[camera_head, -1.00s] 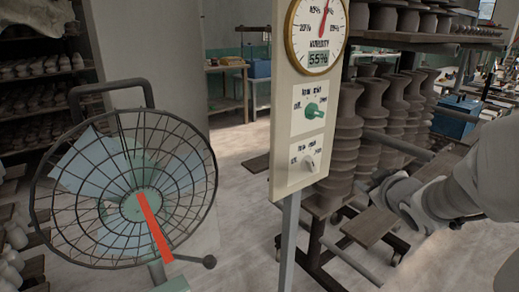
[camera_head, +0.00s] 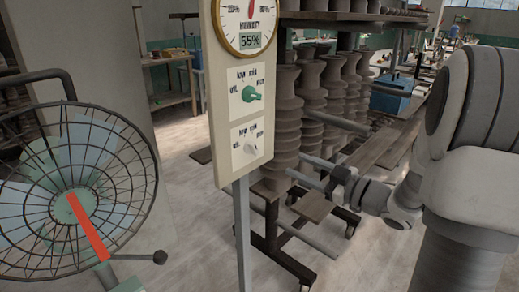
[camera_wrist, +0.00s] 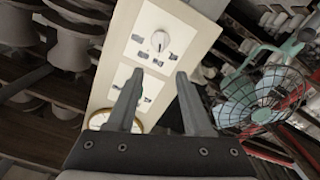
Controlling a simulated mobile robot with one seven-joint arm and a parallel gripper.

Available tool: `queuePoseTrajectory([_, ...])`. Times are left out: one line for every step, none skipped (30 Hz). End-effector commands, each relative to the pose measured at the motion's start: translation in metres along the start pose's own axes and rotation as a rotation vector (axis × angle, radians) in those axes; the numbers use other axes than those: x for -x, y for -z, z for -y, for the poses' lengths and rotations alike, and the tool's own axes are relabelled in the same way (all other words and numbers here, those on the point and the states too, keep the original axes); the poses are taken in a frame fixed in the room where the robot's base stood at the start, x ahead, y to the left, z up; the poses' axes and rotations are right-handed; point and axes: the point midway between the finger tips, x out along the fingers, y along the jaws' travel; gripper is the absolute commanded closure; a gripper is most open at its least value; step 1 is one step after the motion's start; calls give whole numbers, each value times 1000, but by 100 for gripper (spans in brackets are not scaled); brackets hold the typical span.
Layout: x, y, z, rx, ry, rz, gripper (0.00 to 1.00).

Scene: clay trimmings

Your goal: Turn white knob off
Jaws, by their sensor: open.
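The white knob (camera_head: 250,149) is on a white plate low on the upright cream panel (camera_head: 226,165), below a green knob (camera_head: 250,94). Marks including off, low, mid and high ring each knob. In the wrist view the panel appears roughly upside down, with the white knob (camera_wrist: 158,41) near the top. My gripper (camera_wrist: 158,74) is open and empty. Its two fingers point toward the panel, and the white knob lies beyond their tips, apart from them. A finger partly hides the green knob's plate. The white knob's exact pointer setting is too small to tell.
A caged fan (camera_head: 75,205) with a red strip stands at left. A round humidity gauge (camera_head: 250,22) reading 55% tops the panel, which stands on a grey post (camera_head: 243,235). Shelves of stacked clay pieces (camera_head: 285,120) stand behind, near my arm.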

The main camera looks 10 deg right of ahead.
Motion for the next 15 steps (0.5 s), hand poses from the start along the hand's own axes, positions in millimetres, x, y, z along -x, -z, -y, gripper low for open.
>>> queuePoseTrajectory([-12, -1, 1, 0, 4, -1, 49])
queuePoseTrajectory([-18, -1, 1, 1, 4, -2, 49])
queuePoseTrajectory([-28, 0, 2, 1, 4, -2, 49])
queuePoseTrajectory([-34, 0, 1, 1, 4, -2, 49])
queuePoseTrajectory([-41, -1, 1, 1, 4, -1, 49])
queuePoseTrajectory([-50, -1, 1, 1, 4, -2, 49])
queuePoseTrajectory([-56, -1, 2, 0, 4, -2, 49])
queuePoseTrajectory([-63, -1, 1, 0, 3, -1, 49])
queuePoseTrajectory([-72, -1, 1, 1, 4, -1, 49])
queuePoseTrajectory([-78, -1, 1, 1, 2, -1, 49])
queuePoseTrajectory([-85, 0, 2, 0, 3, -2, 49])
queuePoseTrajectory([-93, -1, 1, 1, 3, -1, 49])
queuePoseTrajectory([-99, -1, 1, 1, 1, 0, 49])
queuePoseTrajectory([-104, -1, 1, 0, 2, 0, 49])
queuePoseTrajectory([-111, -1, 1, 1, 2, 0, 49])
